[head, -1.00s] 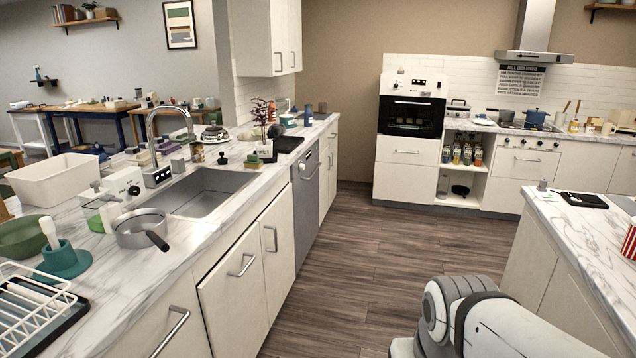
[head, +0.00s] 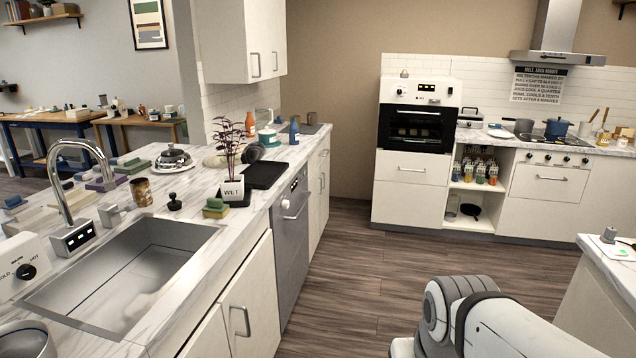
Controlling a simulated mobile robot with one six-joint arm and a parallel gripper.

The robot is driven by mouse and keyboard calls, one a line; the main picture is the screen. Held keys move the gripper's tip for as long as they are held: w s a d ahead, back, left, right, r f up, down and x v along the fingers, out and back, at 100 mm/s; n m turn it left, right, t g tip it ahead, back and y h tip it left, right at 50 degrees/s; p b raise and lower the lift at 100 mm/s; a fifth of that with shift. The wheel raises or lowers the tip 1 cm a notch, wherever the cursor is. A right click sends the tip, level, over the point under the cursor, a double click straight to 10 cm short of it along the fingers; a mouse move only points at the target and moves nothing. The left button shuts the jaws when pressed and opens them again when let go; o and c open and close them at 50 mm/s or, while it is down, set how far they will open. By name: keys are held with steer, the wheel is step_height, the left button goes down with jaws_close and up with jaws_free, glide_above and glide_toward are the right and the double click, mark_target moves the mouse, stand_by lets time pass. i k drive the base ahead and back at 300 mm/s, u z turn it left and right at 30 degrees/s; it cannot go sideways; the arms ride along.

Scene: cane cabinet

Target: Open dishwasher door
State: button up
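The dishwasher (head: 291,250) is the grey steel front set in the left counter run, beyond the sink. Its door is shut. A curved bar handle (head: 296,208) runs across the upper part of the door, below a darker control strip. I see the door at a steep angle from the sink side. Part of my arm shows at the bottom right of the head view. My gripper is not in view.
A sink (head: 130,270) and a white cabinet (head: 250,305) are on the near left. A potted plant (head: 232,188) stands on the counter near the dishwasher. An oven (head: 415,125) is at the back. The wood floor (head: 350,290) before the dishwasher is clear. An island (head: 600,290) stands at right.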

mark_target(292, 227)
steer(key=i, duration=3.05)
steer(key=z, duration=0.25)
